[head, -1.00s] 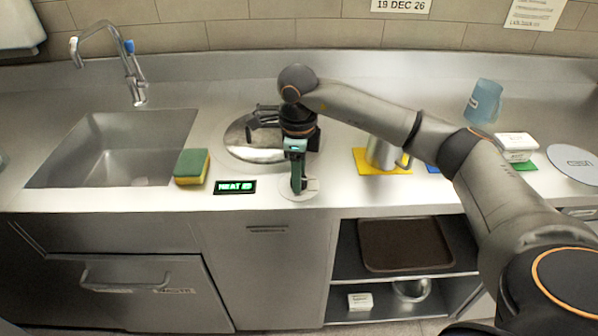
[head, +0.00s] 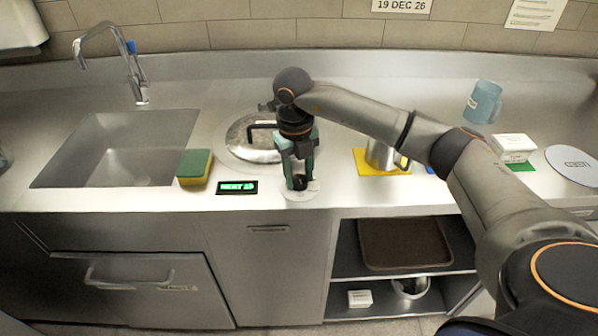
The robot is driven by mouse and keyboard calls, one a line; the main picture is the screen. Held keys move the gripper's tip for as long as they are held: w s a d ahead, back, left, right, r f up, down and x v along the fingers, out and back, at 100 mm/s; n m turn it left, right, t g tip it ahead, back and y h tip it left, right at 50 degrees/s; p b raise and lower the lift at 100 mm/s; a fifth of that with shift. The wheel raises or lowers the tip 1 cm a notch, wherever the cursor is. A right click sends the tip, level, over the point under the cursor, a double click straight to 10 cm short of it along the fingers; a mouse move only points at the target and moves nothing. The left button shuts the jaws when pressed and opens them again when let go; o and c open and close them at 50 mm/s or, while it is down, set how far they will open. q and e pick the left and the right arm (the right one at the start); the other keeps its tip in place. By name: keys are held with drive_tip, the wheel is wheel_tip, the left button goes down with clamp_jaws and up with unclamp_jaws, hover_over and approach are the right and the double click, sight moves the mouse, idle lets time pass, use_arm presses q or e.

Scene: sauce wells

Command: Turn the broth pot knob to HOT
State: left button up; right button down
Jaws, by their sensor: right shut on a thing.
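The broth pot (head: 240,141) is set into the counter, and its round metal lid with a dark handle shows partly behind my arm. The knob's pale round base plate (head: 300,194) lies on the counter in front of the pot. My right gripper (head: 297,184) points down over this plate and is shut on the knob, which its fingers mostly hide. A small black display (head: 237,187) with green lettering sits left of the knob; its text is too small to read surely. My left gripper is not in view.
A green and yellow sponge (head: 194,167) stands left of the display, beside the sink (head: 118,150). A metal pitcher (head: 380,153) on a yellow mat, a blue jug (head: 483,102) and a white tub (head: 513,147) stand to the right.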

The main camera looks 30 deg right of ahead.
sight(296, 179)
drive_tip(key=shift+m, duration=1.2)
drive_tip(key=shift+c, duration=1.9)
unclamp_jaws()
wheel_tip(296, 179, up, 12)
drive_tip(key=shift+a+r+p, duration=0.25)
drive_tip(key=shift+a+p, duration=0.05)
drive_tip(key=shift+p, duration=0.1)
drive_tip(key=shift+w, duration=0.1)
